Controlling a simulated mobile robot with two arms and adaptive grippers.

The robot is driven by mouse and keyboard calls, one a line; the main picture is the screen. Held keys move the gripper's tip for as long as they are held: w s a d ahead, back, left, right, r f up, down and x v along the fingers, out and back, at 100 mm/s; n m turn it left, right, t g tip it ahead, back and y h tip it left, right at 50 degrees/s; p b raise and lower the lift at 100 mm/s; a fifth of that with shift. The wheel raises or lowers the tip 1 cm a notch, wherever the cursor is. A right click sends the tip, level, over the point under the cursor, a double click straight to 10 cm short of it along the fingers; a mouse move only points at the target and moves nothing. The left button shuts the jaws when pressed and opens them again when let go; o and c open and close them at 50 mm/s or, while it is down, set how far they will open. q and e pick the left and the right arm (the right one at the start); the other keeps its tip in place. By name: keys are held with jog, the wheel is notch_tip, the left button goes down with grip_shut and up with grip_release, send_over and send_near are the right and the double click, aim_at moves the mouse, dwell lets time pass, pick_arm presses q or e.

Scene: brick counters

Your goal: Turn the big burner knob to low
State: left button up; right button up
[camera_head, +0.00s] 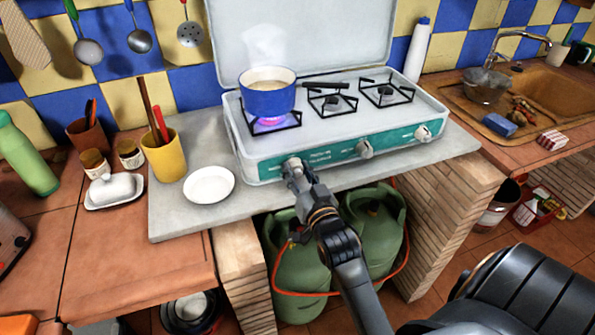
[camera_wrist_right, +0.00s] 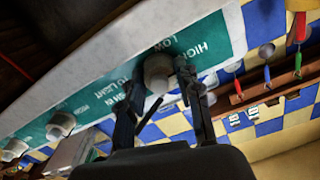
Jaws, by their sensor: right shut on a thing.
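The white camp stove (camera_head: 330,160) has a teal front panel with several white knobs. My right gripper (camera_head: 294,172) is at the leftmost knob, below the lit burner. In the right wrist view the gripper (camera_wrist_right: 160,98) has one finger on each side of this knob (camera_wrist_right: 158,70), shut on it. The words LOW and HIGH show on the panel beside the knob. The middle knob (camera_head: 364,149) and right knob (camera_head: 424,134) are free. A blue pot (camera_head: 268,98) sits on the left burner over a violet flame (camera_head: 268,123). My left gripper is out of view.
A white plate (camera_head: 209,185) and a yellow utensil cup (camera_head: 165,155) stand left of the stove. Green gas bottles (camera_head: 300,270) with an orange hose stand below the counter (camera_head: 190,222), near my right arm. A sink (camera_head: 545,95) is at the right.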

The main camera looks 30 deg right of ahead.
jog(key=shift+c, duration=0.6)
jog(key=shift+r+n+p, duration=0.1)
jog(key=shift+n+p, duration=0.5)
jog(key=shift+r+n+p, duration=0.1)
jog(key=shift+n+p, duration=0.75)
jog(key=shift+n, duration=0.35)
jog(key=n+p, duration=0.1)
jog(key=n, duration=0.1)
jog(key=shift+n, duration=0.4)
jog(key=n+p, duration=0.1)
jog(key=n, duration=0.2)
jog(key=shift+p, duration=0.35)
jog(key=shift+n+p, duration=0.35)
jog(key=shift+n, duration=1.75)
